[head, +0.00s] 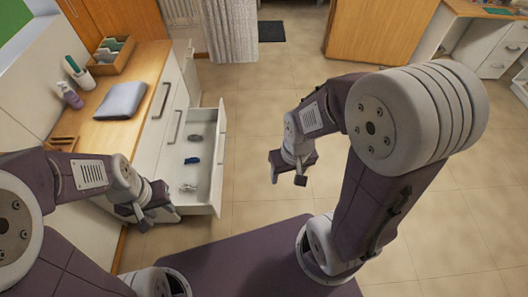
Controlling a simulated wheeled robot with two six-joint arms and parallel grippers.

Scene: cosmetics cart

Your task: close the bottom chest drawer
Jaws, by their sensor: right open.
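The chest (163,118) stands at the left with a wooden top and white fronts. One low drawer (218,150) is pulled out to the right, its front panel standing well away from the chest. It looks like the bottom one. A dark blue item (192,160) and small pale items lie inside it. My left gripper (158,219) is beside the near end of the open drawer, close to its side wall; contact and the finger gap are unclear. My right gripper (287,181) is open and empty, over the floor to the right of the drawer front.
On the chest top are a folded grey cloth (122,100), a purple bottle (69,95), a white holder (80,75) and a wooden organizer (110,55). Tiled floor (250,110) is clear right of the drawer. A wooden cabinet (375,32) stands at the back.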

